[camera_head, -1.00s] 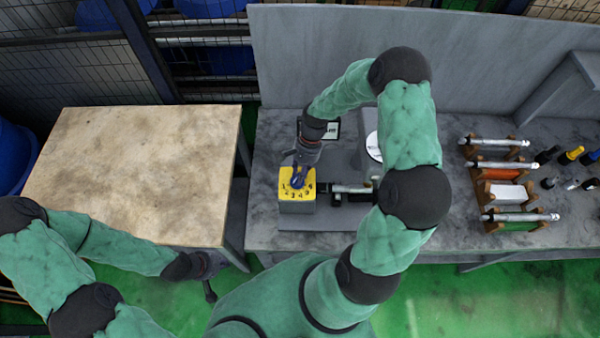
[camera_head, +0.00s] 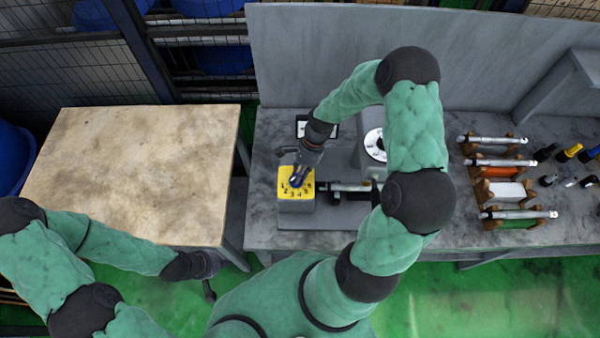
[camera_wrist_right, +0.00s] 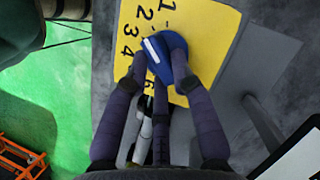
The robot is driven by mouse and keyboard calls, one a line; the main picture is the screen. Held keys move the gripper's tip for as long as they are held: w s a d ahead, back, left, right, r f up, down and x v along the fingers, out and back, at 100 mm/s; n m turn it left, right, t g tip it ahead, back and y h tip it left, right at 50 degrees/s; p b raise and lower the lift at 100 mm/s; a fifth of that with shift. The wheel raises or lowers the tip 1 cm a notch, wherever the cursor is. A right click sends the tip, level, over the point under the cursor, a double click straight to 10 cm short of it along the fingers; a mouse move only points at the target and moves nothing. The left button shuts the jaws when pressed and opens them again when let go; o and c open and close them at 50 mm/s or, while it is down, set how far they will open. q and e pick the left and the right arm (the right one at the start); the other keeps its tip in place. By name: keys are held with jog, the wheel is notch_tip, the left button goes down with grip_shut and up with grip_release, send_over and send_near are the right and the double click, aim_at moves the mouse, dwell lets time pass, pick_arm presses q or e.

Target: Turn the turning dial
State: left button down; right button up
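The turning dial is a blue knob (camera_wrist_right: 160,58) with a white pointer mark, on a yellow numbered plate (camera_head: 283,190) atop a grey box on the grinder. The plate also fills the top of the right wrist view (camera_wrist_right: 208,30). My right gripper (camera_head: 297,178) comes down onto the dial from above; in the right wrist view its fingers (camera_wrist_right: 155,62) sit around the blue knob, closed in on it. The fingers hide part of the knob. The white mark points toward the upper left there, near the digits 3 and 4. My left gripper (camera_head: 208,280) hangs low by the wooden table; its fingers are too small to judge.
A shaft (camera_head: 350,187) lies right of the dial box, and a white round gauge (camera_head: 375,145) stands behind it. Racks with several metal rods (camera_head: 495,162) stand on the grey bench at right. A bare wooden table (camera_head: 130,170) is at left.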

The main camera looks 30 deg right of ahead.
jog(key=o, duration=0.4)
jog(key=shift+a, duration=0.1)
jog(key=v, duration=1.2)
jog(key=shift+f, duration=0.1)
